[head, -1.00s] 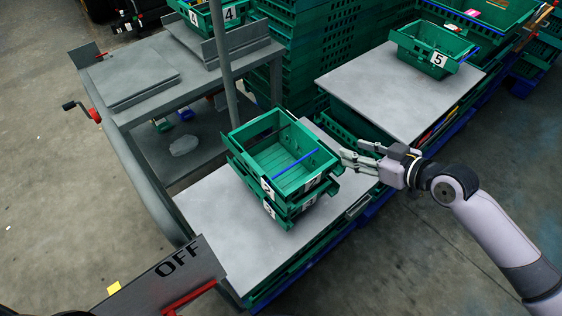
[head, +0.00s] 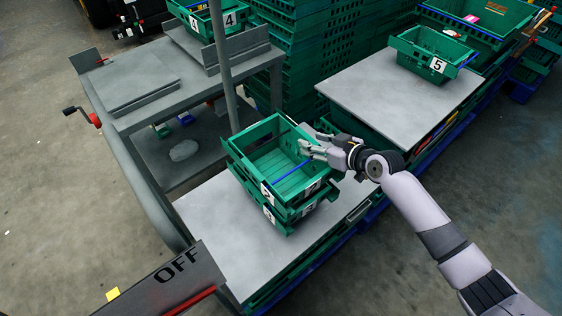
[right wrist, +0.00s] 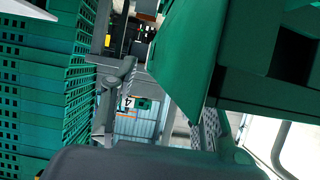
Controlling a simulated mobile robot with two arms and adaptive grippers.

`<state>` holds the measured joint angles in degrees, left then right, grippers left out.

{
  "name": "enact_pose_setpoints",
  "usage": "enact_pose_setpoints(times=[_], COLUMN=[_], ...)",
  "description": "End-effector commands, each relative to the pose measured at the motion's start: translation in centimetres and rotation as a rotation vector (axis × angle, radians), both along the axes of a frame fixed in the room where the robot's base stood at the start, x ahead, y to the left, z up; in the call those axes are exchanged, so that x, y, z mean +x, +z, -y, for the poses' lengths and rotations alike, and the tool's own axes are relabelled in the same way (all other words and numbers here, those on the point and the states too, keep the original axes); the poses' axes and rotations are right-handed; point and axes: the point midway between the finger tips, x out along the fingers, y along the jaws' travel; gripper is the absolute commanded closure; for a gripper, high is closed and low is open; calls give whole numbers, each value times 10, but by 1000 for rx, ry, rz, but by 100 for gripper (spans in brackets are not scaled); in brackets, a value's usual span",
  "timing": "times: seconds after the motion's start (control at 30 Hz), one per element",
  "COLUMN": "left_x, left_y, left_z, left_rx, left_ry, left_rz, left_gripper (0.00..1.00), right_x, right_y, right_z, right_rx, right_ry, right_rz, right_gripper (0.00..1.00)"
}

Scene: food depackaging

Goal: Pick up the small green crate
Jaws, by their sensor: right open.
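A stack of small green crates (head: 258,137) stands on a grey board near the middle of the head view. Its top crate is open, with a blue strip across it and numbered white labels on its near side. My right gripper (head: 306,148) is open, with its fingers at the far right rim of the top crate, overlapping it in the picture. Whether they touch the rim I cannot tell. In the right wrist view a green crate wall (right wrist: 190,50) fills the upper right, close to the fingers (right wrist: 160,125). My left gripper is not in view.
Another small crate labelled 5 (head: 434,56) sits on a grey-topped stack (head: 385,95) at the right. A crate labelled 4 (head: 203,18) stands on the grey table at upper left. A grey post (head: 223,60) rises beside the stack. The grey board (head: 215,220) is bare in front.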

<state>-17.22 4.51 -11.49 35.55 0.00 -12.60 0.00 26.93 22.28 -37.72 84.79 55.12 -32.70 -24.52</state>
Motion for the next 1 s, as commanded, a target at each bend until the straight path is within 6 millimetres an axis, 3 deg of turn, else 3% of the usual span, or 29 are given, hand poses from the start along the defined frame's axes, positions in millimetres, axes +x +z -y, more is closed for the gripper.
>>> enact_pose_setpoints(times=[0.2,0.47,1.0], left_x=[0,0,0], left_y=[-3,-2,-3], left_z=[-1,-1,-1], left_rx=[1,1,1], left_ry=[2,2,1], left_rz=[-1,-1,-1], left_gripper=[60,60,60], right_x=[15,15,15], right_y=[-9,-10,-10], right_z=[-14,-14,-14], right_rx=[0,0,0], right_ry=[-1,-1,-1], right_rz=[1,0,0], right_gripper=[58,59,95])
